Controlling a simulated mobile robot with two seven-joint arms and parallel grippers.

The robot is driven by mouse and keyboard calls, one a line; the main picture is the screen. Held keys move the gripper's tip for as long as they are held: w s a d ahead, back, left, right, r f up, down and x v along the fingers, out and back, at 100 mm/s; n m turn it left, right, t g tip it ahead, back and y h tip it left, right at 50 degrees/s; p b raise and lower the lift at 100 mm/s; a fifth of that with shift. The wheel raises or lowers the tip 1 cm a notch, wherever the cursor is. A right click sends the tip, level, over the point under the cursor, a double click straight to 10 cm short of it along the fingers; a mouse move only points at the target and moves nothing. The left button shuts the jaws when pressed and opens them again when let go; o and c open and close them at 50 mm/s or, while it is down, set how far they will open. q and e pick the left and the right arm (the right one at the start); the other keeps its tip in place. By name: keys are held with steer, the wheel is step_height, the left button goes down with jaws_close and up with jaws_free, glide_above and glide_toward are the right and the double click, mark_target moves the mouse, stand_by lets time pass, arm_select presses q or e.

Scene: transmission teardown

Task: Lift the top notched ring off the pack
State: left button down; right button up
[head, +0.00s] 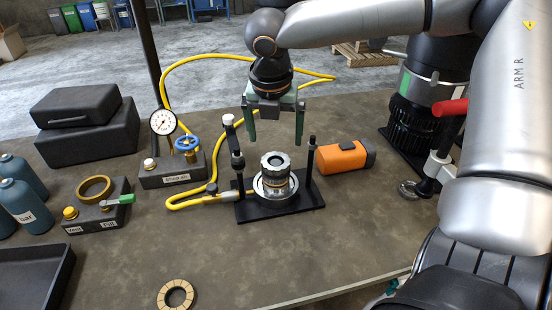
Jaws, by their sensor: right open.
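The pack (276,184) is a round metal stack with dark and tan bands, upright on a black base plate (310,203) between two black posts. The top notched ring (275,159) is the pale, toothed metal ring at its upper end. My right gripper (275,144) hangs over the pack, pointing down. Its two green fingers are spread wide and empty, one on each side above the ring, apart from it. My left gripper is not in view.
A yellow hose (186,204) runs to the base from the left and loops behind. An orange-and-black object (347,157) lies to the right. A shut air box (172,172) with a gauge stands left. A tan segmented ring (177,295) lies in front on clear table.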

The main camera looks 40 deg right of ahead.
mark_target(275, 162)
steer(key=x, duration=0.8)
steer(key=shift+w+f, duration=0.2)
steer(key=shift+w, duration=0.05)
steer(key=c, duration=1.5)
